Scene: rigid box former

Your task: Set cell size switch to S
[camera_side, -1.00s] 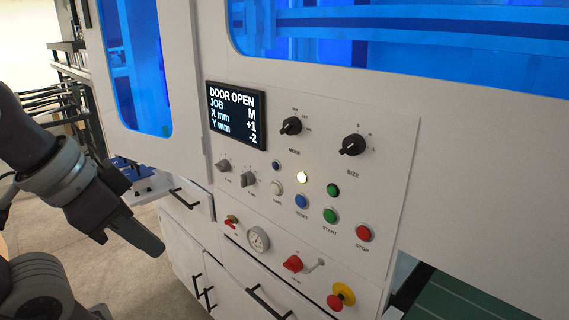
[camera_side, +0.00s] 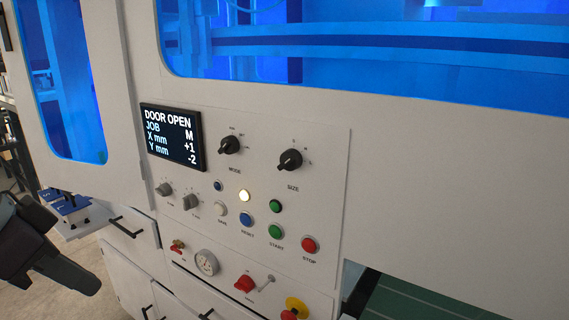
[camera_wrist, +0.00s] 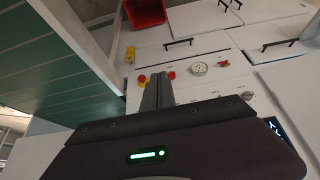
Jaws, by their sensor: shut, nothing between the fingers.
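The SIZE switch (camera_side: 290,160) is a black rotary knob at the upper right of the control panel in the side view. Small position letters around it are too small to read surely. The MODE knob (camera_side: 229,145) sits to its left. The display (camera_side: 172,136) reads DOOR OPEN, JOB M, X mm +1, Y mm -2. My gripper (camera_side: 92,284) is at the lower left of the side view, shut and empty, well apart from the panel. In the wrist view my gripper's fingers (camera_wrist: 158,84) are together and point toward the panel's lower part. The SIZE knob is hidden there.
Below the knobs are a green button (camera_side: 275,231), a red STOP button (camera_side: 309,245), a gauge (camera_side: 206,262), a red valve knob (camera_side: 245,283) and an emergency stop (camera_side: 295,307). Drawer handles (camera_side: 128,227) stick out at lower left. A red bin (camera_wrist: 149,13) shows in the wrist view.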

